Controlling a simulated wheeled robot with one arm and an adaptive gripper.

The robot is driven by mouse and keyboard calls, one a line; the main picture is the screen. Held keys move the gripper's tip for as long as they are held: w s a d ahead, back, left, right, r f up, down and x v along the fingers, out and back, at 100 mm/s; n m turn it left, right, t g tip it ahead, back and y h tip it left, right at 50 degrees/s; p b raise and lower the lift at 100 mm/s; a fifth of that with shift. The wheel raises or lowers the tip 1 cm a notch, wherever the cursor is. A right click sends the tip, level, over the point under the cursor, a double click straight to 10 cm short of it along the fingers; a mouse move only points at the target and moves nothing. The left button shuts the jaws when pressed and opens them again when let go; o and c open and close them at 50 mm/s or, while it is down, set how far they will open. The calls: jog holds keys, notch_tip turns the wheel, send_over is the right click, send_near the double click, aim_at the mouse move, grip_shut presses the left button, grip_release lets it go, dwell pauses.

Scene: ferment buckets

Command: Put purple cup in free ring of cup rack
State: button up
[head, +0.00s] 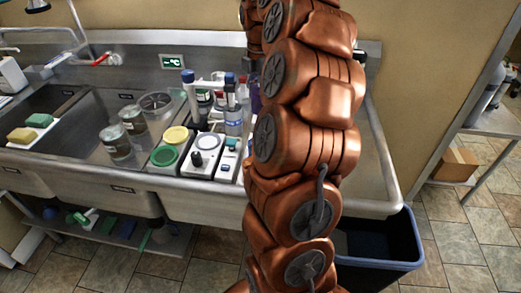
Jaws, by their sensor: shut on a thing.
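My copper-coloured arm rises through the middle of the head view and covers much of the sink counter. My gripper is not visible; its end is out of sight behind the arm or beyond the frame. A narrow purple thing (255,98) shows at the arm's left edge, at the back of the counter. Most of it is hidden, so I cannot tell whether it is the purple cup. I cannot make out the cup rack or any ring of it.
Glass jars (117,141), a green lid (165,156), a yellow lid (176,135), a white device (206,152) and blue-capped bottles crowd the counter left of my arm. A sink basin (80,120) lies further left. A dark bin (378,240) stands on the floor at right.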

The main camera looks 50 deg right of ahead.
jog(key=shift+f+b, duration=0.35)
jog(key=shift+f, duration=0.45)
jog(key=shift+f+p, duration=1.15)
jog(key=shift+f, duration=3.8)
jog(key=shift+f, duration=0.2)
jog(key=o, duration=1.2)
jog(key=shift+r, duration=0.1)
